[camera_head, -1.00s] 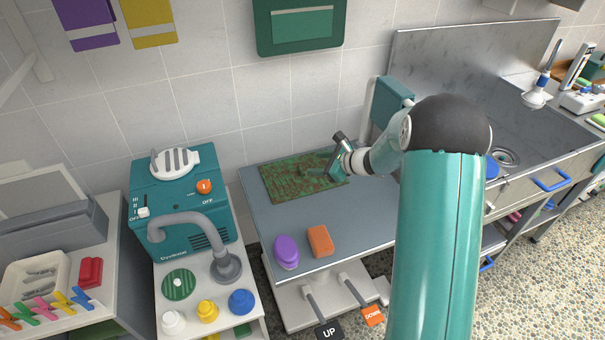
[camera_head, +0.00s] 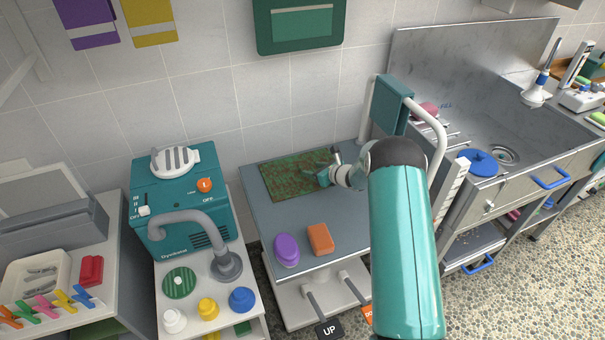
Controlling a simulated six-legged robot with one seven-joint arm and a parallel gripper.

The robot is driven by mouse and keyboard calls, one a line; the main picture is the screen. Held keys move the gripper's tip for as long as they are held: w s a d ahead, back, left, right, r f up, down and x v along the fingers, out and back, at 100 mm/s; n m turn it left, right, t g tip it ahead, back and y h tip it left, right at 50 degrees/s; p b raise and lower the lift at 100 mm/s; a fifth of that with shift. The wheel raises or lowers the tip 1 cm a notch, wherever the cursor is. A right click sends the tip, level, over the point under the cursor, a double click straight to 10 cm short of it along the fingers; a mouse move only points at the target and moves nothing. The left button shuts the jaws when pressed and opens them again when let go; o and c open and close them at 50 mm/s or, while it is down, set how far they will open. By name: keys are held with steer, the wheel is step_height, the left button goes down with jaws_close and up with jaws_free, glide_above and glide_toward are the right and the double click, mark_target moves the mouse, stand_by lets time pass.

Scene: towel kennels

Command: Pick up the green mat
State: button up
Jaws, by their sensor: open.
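The green mat (camera_head: 290,177), mottled with reddish-brown, lies flat on the back left of the grey table top (camera_head: 281,217), close to the tiled wall. My gripper (camera_head: 325,170) is open at the right part of the mat, with its fingers over the mat's surface. I cannot tell whether the fingers touch it. My arm comes in from the lower right and hides the table's right side. The mat's right edge is partly hidden by the gripper.
A purple oval item (camera_head: 286,250) and an orange block (camera_head: 320,239) lie at the table's front. A teal dryer unit (camera_head: 180,200) with a grey hose stands to the left. A steel sink (camera_head: 500,130) is at the right. The table's middle is bare.

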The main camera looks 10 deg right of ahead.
mark_target(303, 167)
steer(key=x, duration=0.5)
jaws_close()
